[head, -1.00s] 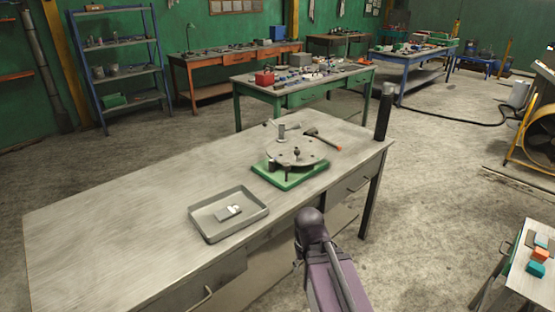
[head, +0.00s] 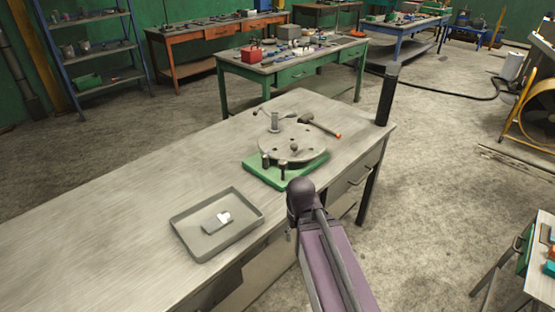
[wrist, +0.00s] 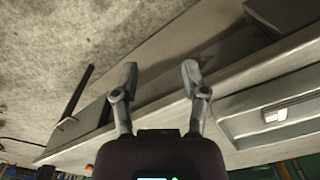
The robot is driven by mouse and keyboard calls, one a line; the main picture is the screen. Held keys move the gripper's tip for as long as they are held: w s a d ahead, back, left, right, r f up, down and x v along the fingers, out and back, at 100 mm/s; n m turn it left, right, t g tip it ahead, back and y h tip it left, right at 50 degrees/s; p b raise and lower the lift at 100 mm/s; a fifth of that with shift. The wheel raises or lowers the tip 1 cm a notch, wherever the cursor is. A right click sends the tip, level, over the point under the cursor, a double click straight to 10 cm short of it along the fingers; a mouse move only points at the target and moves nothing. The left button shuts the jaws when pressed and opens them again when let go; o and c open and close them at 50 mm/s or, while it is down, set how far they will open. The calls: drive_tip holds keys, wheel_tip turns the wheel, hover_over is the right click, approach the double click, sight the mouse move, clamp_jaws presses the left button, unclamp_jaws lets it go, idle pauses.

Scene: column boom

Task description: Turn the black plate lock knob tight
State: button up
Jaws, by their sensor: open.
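A round grey plate (head: 291,140) sits on a green base (head: 275,176) on the near workbench (head: 140,205). Small dark upright knobs show on it: one near its middle (head: 294,148), and two at its front edge, a left one (head: 266,161) and a right one (head: 282,169). I cannot tell which is the lock knob. My gripper (wrist: 160,72) is open and empty in the wrist view, by the bench's front edge. The plate is not seen there. In the head view my arm rises in front of the bench, and the fingers cannot be made out.
A grey tray (head: 258,217) with a small light block (head: 216,222) lies left of the plate. A hammer (head: 319,125) lies at the plate's far right edge. A black post (head: 388,95) stands at the bench's right corner. The bench's left part is bare.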

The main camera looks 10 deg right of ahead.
drive_tip(key=shift+d, duration=0.25)
drive_tip(key=o, duration=0.3)
drive_tip(key=shift+w, duration=0.15)
drive_tip(key=shift+o, duration=0.7)
drive_tip(key=shift+w+r, duration=0.15)
wheel_tip(320, 180, up, 19)
drive_tip(key=n+p, duration=1.6)
drive_tip(key=p, duration=0.3)
hover_over(283, 162)
drive_tip(key=shift+w, duration=0.1)
drive_tip(key=shift+f, duration=0.2)
wheel_tip(283, 162, down, 14)
drive_tip(key=b, duration=1.3)
drive_tip(key=shift+r+b, duration=0.25)
drive_tip(key=shift+b, duration=0.1)
